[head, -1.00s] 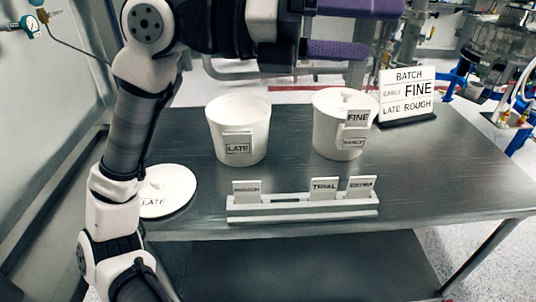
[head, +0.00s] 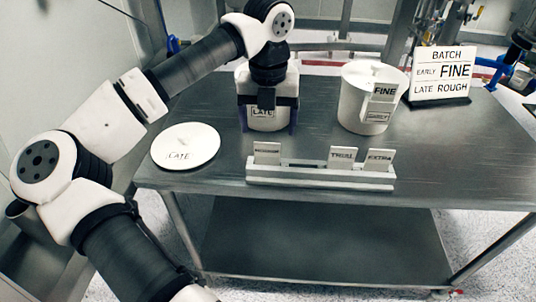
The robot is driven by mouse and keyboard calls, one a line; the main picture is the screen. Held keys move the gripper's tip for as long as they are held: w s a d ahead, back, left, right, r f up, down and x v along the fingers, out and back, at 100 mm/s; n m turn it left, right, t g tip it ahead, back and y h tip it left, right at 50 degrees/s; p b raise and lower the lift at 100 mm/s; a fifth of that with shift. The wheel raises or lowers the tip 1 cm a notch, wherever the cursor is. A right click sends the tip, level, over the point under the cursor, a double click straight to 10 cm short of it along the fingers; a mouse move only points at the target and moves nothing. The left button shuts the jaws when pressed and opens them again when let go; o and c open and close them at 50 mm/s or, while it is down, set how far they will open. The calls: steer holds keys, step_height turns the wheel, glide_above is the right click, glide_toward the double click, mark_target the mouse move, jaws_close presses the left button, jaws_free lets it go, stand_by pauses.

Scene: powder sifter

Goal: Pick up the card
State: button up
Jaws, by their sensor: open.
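A grey-white rack (head: 320,180) near the table's front edge holds three upright cards. The left card (head: 267,153) has lettering too small to read, the middle card (head: 342,158) seems to read TRIAL, and the right card (head: 379,160) EXTRA. I cannot tell whether the fingers touch the pot. My gripper hides the pot's top.
A white round lid (head: 186,140) marked LATE lies on the steel table (head: 470,170) at left. A sign (head: 441,72) reading BATCH, EARLY, FINE, LATE, ROUGH stands at the back right. The right side of the table is clear.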

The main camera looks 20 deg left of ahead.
mark_target(267, 150)
steer(key=f, duration=0.2)
steer(key=f+p, duration=0.1)
steer(key=f, duration=0.1)
steer(key=f+p, duration=0.1)
steer(key=f, duration=0.1)
steer(key=shift+s+f, duration=0.3)
steer(key=shift+f, duration=0.6)
steer(key=c, duration=1.1)
